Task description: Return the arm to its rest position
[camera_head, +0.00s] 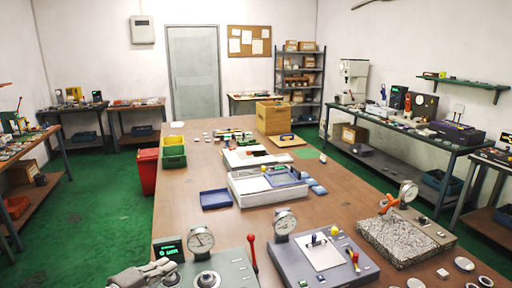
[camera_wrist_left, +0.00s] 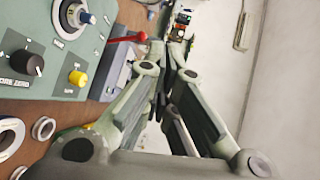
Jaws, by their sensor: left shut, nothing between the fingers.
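My left gripper (camera_head: 145,275) shows at the bottom left of the head view, beside the green-grey gauge station with the dial and the green display. In the left wrist view its fingers (camera_wrist_left: 170,60) converge and are shut with nothing between them. That view also shows the station's panel (camera_wrist_left: 92,58) with a black knob and a yellow knob, beside the gripper. My right gripper is in neither view.
The long brown table (camera_head: 330,205) holds a blue tray (camera_head: 216,198), a white case (camera_head: 266,190), a grey gauge station (camera_head: 320,262) and a granite plate (camera_head: 405,238). A red lever (camera_head: 252,252) stands up near my left gripper. Metal rings (camera_head: 464,264) lie at the front right.

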